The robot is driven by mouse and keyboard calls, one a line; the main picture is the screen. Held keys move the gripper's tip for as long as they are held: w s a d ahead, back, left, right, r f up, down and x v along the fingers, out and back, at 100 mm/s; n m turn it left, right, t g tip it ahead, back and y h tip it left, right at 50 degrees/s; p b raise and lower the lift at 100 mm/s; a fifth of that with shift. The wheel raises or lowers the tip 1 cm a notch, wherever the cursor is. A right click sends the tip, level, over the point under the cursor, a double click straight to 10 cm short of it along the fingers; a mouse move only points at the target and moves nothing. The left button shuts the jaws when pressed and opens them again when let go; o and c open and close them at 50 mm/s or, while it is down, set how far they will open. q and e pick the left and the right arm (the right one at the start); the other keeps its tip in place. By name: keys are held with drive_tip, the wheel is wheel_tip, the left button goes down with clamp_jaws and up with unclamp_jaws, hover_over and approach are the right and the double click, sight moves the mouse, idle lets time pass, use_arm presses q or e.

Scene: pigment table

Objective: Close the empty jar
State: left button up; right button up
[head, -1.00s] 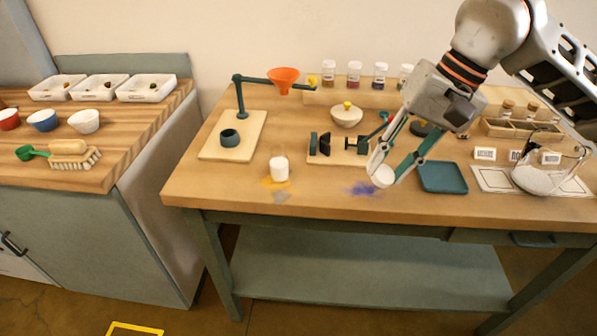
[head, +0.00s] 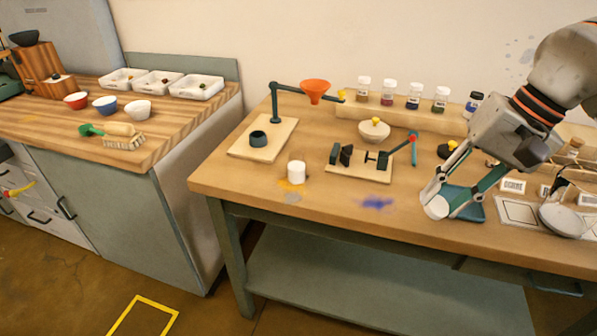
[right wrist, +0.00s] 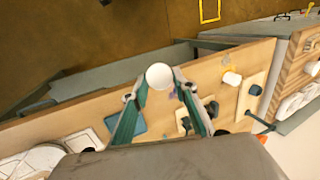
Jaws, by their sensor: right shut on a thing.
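My right gripper (head: 448,205) is shut on a white round piece (head: 436,207), held at its fingertips near the table's front edge, by the teal tray. In the right wrist view the piece (right wrist: 159,76) shows as a plain white disc between the fingertips; I cannot tell whether it is a lid or a jar. A white cylinder (head: 296,172) stands upright on the table to the left, apart from the gripper, and also shows in the right wrist view (right wrist: 232,78). I cannot tell which vessel is the empty jar. My left gripper is not in view.
The teal tray (head: 477,207) is partly hidden behind my right gripper. A small clamp stand (head: 360,174), a bowl (head: 374,131) and an orange funnel (head: 315,88) stand farther back. Several pigment jars (head: 389,94) line the back shelf.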

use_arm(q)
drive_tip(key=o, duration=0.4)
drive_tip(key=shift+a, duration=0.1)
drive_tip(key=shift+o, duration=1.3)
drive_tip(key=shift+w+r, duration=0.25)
use_arm(e)
drive_tip(key=shift+w+a+r, duration=0.1)
drive_tip(key=shift+w+a, duration=0.05)
drive_tip(key=shift+w, duration=0.05)
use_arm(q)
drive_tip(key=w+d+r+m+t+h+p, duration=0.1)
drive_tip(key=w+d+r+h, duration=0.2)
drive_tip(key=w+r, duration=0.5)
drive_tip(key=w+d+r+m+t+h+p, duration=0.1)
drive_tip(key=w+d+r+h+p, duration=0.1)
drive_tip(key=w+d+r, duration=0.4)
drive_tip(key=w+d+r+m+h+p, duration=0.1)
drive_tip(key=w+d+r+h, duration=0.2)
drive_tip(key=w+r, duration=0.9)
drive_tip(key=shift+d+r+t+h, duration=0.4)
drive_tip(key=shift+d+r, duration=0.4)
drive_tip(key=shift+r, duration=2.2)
use_arm(e)
drive_tip(key=w+a+r+m+g, duration=0.1)
drive_tip(key=w+a+r+m, duration=0.1)
drive_tip(key=w+a+m, duration=1.3)
drive_tip(key=shift+w+a+r, duration=0.15)
drive_tip(key=shift+w+a, duration=3.7)
drive_tip(key=shift+a, duration=0.2)
